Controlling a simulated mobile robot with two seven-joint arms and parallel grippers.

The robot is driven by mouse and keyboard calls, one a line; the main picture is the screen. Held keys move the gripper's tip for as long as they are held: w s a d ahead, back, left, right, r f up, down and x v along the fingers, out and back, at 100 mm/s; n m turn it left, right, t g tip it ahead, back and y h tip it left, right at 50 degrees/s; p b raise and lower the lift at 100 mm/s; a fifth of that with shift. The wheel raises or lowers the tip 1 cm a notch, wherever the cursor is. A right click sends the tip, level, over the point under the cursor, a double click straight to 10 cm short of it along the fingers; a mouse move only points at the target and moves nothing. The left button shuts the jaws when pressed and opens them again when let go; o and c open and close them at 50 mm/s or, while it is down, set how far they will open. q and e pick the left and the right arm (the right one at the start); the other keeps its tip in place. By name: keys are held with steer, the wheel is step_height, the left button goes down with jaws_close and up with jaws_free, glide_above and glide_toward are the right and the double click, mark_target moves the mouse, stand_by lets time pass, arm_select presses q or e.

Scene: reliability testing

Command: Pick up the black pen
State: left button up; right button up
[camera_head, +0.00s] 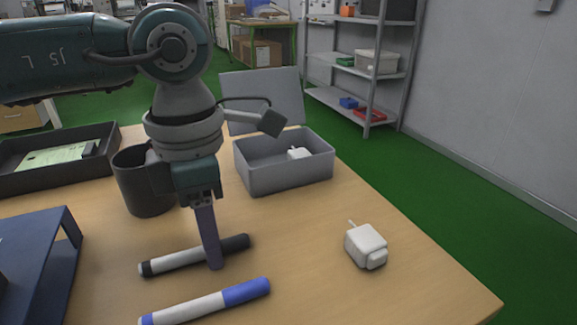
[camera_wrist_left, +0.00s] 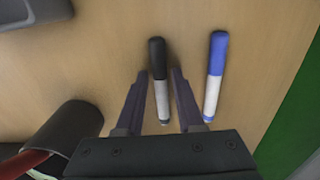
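The black pen (camera_head: 178,261), white in the middle with a black cap, lies on the table. In the left wrist view the black pen (camera_wrist_left: 158,70) lies between the two fingers of my left gripper (camera_wrist_left: 156,82), which are apart on either side of it. In the head view my left gripper (camera_head: 213,266) points down at the pen, and one finger covers part of it. A blue and white pen (camera_head: 207,303) lies nearer the front; it also shows in the left wrist view (camera_wrist_left: 214,75), just right of the right finger. My right gripper is not seen.
A dark cup (camera_head: 140,188) stands behind the pens, close to my left gripper. A grey open box (camera_head: 285,170) and a white charger (camera_head: 366,246) are to the right. A dark tray (camera_head: 60,180) and a blue stand (camera_head: 35,260) are at left. The table's right part is mostly clear.

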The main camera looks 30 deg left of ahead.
arm_select(q)
jaws_close()
stand_by(0.4)
